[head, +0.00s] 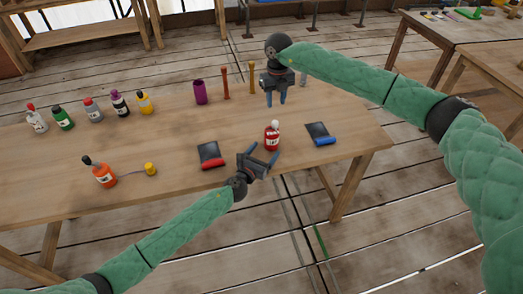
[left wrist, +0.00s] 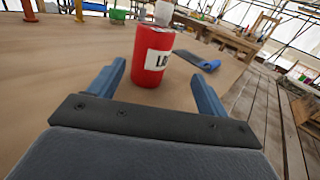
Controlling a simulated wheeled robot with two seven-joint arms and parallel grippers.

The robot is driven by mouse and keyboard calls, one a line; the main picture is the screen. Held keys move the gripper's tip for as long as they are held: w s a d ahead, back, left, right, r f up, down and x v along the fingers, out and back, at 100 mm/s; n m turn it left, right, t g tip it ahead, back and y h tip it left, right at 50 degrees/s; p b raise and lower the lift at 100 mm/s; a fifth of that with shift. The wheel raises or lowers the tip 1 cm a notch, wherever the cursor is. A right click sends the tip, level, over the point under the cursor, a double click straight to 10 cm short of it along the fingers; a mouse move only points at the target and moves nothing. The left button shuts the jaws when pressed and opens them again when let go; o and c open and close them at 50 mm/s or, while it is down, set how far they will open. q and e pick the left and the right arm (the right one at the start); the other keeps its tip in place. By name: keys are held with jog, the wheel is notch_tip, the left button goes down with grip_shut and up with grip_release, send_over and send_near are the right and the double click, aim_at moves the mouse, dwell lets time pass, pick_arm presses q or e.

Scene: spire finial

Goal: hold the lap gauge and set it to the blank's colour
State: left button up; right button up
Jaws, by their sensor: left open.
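A red bottle (head: 272,137) with a white cap and a white label stands upright near the table's right part. In the left wrist view the red bottle (left wrist: 152,58) stands ahead of and between my open left fingers, and its label is partly readable as "LO". My left gripper (head: 262,157) is open and empty at the table's front edge, just short of the bottle. My right gripper (head: 276,98) points down above the table's back edge, fingers apart, nothing seen between them. A purple cylinder (head: 200,92) stands at the back. I cannot tell which thing is the lap gauge or the blank.
A dark plate with a red roll (head: 213,163) lies left of the bottle; one with a blue roll (head: 325,141) lies right. An orange bottle (head: 104,174) and a yellow-ended rod (head: 150,169) lie front left. Several bottles (head: 93,110) and two thin posts (head: 225,82) stand behind.

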aim_at(272, 137)
pick_arm(q)
jog(key=shift+w+a+f, duration=0.1)
jog(key=shift+w+a, duration=0.3)
jog(key=shift+w, duration=0.25)
jog(key=shift+w+d, duration=0.15)
jog(key=shift+w, duration=0.15)
jog(key=shift+x, duration=3.5)
